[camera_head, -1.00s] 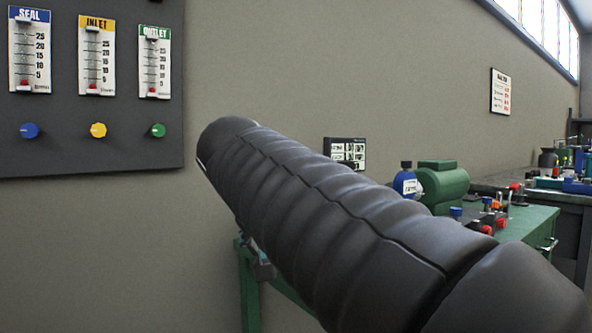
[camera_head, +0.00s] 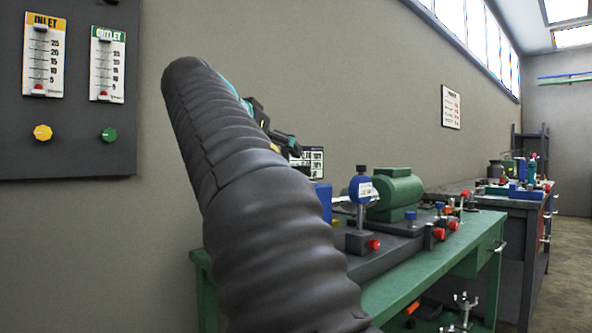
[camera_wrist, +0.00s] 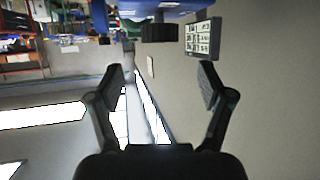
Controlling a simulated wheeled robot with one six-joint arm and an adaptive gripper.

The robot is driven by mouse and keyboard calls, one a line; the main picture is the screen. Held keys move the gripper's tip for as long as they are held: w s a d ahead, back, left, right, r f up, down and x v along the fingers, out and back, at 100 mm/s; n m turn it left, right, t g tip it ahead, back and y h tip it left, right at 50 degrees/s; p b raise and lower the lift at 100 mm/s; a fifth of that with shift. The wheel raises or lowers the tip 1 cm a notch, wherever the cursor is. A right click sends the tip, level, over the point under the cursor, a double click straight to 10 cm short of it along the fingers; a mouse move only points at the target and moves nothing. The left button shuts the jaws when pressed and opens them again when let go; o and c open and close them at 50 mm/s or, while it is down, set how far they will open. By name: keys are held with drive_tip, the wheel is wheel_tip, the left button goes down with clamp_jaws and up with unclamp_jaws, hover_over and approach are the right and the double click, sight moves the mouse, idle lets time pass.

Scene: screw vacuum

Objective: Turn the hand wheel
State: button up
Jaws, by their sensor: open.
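In the wrist view, a dark ribbed round knob (camera_wrist: 159,32), which looks like the hand wheel, sits against a blue body (camera_wrist: 165,8) at the top of the picture. My gripper (camera_wrist: 163,78) is open and empty, its two fingers spread to either side below the knob and apart from it. In the head view, my gripper (camera_head: 287,148) shows partly past my dark ribbed arm, above the bench. A blue part (camera_head: 323,200) shows beside my arm there; the hand wheel cannot be made out clearly.
A green bench (camera_head: 405,285) carries a green motor (camera_head: 395,195), a blue-topped gauge-like part (camera_head: 360,190) and red knobs. A grey panel (camera_head: 70,150) with gauges and coloured knobs hangs on the left wall. A small labelled panel (camera_wrist: 203,38) is on the wall.

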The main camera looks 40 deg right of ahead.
drive_tip(key=x, duration=0.9)
drive_tip(key=shift+w+d+f+b, duration=0.1)
drive_tip(key=shift+d+f+b, duration=0.05)
drive_tip(key=shift+b, duration=0.15)
drive_tip(key=c, duration=1.2)
